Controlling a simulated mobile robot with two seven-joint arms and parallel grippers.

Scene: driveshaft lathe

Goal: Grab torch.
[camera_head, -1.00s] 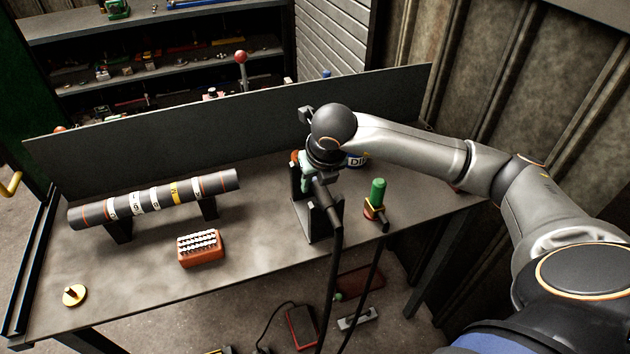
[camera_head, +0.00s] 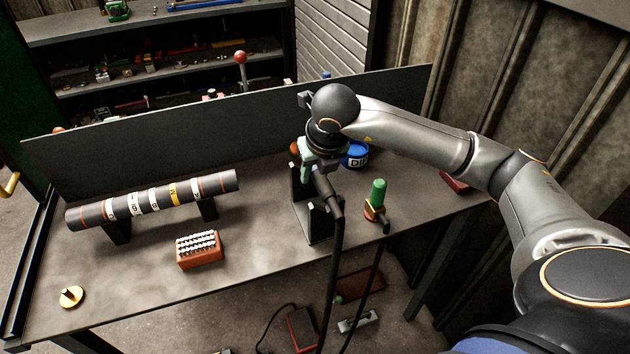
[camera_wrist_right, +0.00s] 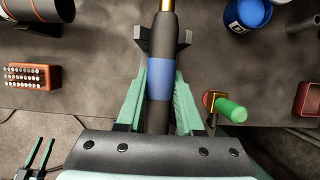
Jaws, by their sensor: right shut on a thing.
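The torch (camera_wrist_right: 159,77) is a black rod with a blue band and a brass-coloured tip in the right wrist view. My right gripper (camera_wrist_right: 160,92) has its mint-green fingers shut on it around the blue band. In the head view, my right gripper (camera_head: 312,158) is at the black stand (camera_head: 318,220), with the torch's black rear end (camera_head: 328,195) sloping down and a cable hanging from it past the table's front edge. I cannot tell whether the torch still touches the stand.
A banded dark shaft (camera_head: 150,200) lies on supports at the left, with a red block of white pegs (camera_head: 199,249) in front. A green-handled tool (camera_head: 377,196) stands right of the stand. A blue can (camera_head: 355,154) is behind it. The front centre of the table is clear.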

